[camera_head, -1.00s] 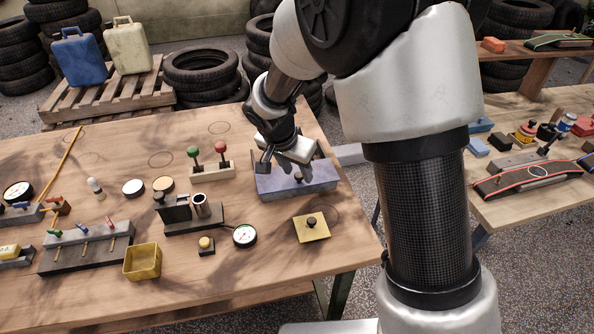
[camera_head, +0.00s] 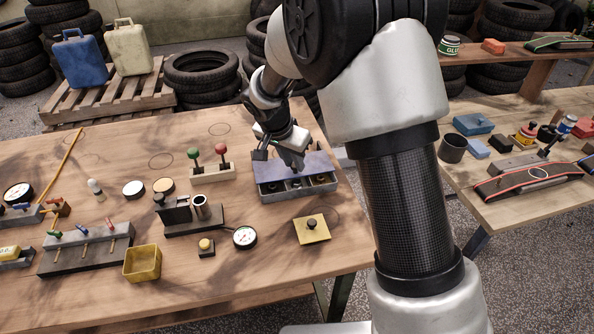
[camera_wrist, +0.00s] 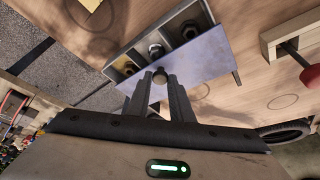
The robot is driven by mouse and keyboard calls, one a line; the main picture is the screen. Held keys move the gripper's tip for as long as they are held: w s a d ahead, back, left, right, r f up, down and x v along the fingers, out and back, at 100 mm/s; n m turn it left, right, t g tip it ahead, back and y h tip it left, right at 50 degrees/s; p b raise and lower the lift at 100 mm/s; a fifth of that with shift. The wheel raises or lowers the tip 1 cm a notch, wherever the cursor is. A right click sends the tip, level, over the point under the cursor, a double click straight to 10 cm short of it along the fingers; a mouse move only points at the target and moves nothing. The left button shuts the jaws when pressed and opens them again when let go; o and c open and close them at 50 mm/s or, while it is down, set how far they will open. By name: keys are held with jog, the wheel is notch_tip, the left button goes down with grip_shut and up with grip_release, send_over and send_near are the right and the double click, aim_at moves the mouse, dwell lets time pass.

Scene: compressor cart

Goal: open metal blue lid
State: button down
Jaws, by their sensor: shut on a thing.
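The blue metal lid (camera_head: 320,164) lies shifted back on the grey metal box (camera_head: 305,193) near the table's right side. The box's front strip is uncovered and shows compartments with dark nut-like parts. My gripper (camera_head: 298,168) comes down from above over the lid. In the wrist view, my gripper (camera_wrist: 160,80) is shut on the lid's small dark knob (camera_wrist: 160,74). The lid (camera_wrist: 205,62) there covers the box's rear part, and the compartments (camera_wrist: 155,50) hold hex nuts. I cannot tell whether the lid still touches the box rim.
A block with green and red levers (camera_head: 212,173) stands left of the box. A yellow plate with a knob (camera_head: 312,229) and a pressure gauge (camera_head: 245,236) lie in front. The wooden table (camera_head: 225,285) is clear behind the box and at its front edge.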

jog(key=w, duration=0.2)
jog(key=w+a, duration=0.1)
jog(key=w, duration=0.1)
jog(key=shift+w, duration=0.3)
jog(key=c, duration=1.6)
grip_release()
jog(key=p+v, duration=0.2)
jog(key=v, duration=1.5)
jog(key=shift+s+r, duration=0.15)
jog(key=shift+s, duration=0.1)
